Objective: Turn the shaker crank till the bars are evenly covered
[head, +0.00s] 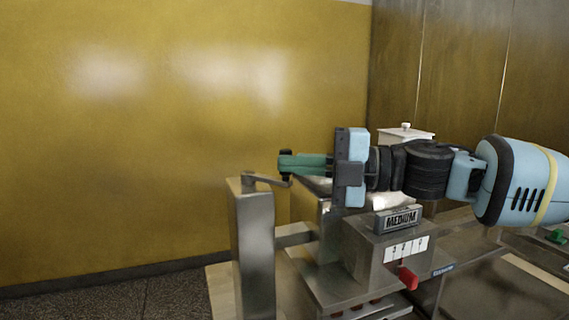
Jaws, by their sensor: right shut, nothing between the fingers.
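The shaker crank (265,180) is a flat metal arm on top of an upright steel post (254,245). My right gripper (284,163) reaches in from the right with its green fingers shut and empty. In the picture its fingertips lie just above the free end of the crank; I cannot tell if they touch it. The fingers hide whatever handle may stand there. Several reddish-brown pieces, possibly the bars (375,301), show only in part at the bottom edge under the steel machine. Their covering cannot be made out. My left gripper is not in view.
The steel machine (322,282) carries a MEDIUM sign (398,219), a number scale (406,249) and a red-knobbed lever (408,278). A white lidded container (405,134) stands behind my right arm. Open floor and a yellow wall lie to the left.

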